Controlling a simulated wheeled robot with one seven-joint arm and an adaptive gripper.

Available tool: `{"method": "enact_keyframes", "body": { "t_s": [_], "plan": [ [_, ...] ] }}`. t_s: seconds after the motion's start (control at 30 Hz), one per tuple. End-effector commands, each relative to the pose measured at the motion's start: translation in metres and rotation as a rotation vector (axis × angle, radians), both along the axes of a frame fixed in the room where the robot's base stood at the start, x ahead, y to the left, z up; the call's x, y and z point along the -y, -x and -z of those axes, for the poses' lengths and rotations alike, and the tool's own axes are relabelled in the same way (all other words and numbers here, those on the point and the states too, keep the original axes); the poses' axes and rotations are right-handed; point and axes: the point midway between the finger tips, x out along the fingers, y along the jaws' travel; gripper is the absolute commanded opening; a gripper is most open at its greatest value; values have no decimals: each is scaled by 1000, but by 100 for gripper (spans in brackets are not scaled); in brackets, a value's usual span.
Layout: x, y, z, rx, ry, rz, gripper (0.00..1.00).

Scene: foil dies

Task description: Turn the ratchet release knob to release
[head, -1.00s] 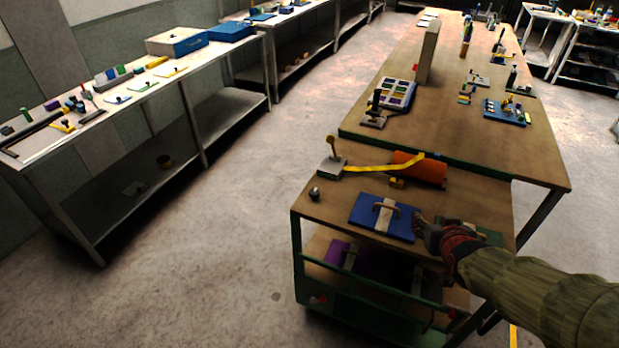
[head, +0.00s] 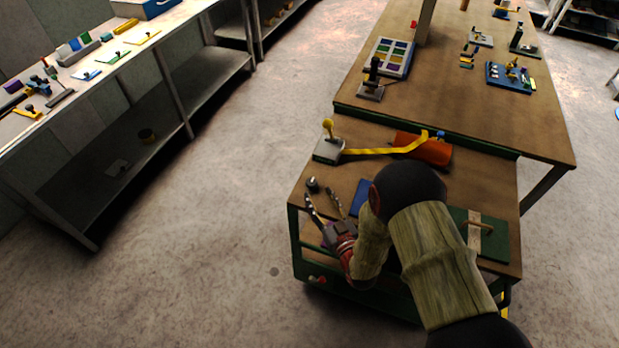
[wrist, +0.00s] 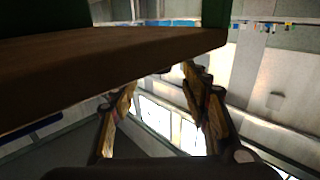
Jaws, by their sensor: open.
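A grey ratchet block (head: 329,151) with a yellow ball-topped lever (head: 328,125) stands at the back left of the cart top. A small dark round knob (head: 313,184) sits near the cart's left edge; I cannot tell which of the two is the release knob. My gripper (head: 322,197) is open and empty at the cart's front left corner, its fingers close to the dark knob but apparently not on it. In the wrist view my fingers (wrist: 160,80) are spread beside the cart edge, with no knob visible.
The cart top (head: 285,180) has a green plate (head: 492,240) with a handle at right. A long wooden table (head: 460,105) adjoins behind. Open floor lies left of the cart.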

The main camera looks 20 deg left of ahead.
Motion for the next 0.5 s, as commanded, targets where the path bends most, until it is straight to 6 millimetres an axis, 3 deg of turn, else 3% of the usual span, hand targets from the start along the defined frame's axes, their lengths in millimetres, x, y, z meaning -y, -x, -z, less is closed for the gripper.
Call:
{"method": "enact_keyframes", "body": {
  "t_s": [0.3,0.5],
  "plan": [
    [-31,-37,1,1,-1,0,46],
    [-43,-50,0,1,1,1,46]
  ]
}}
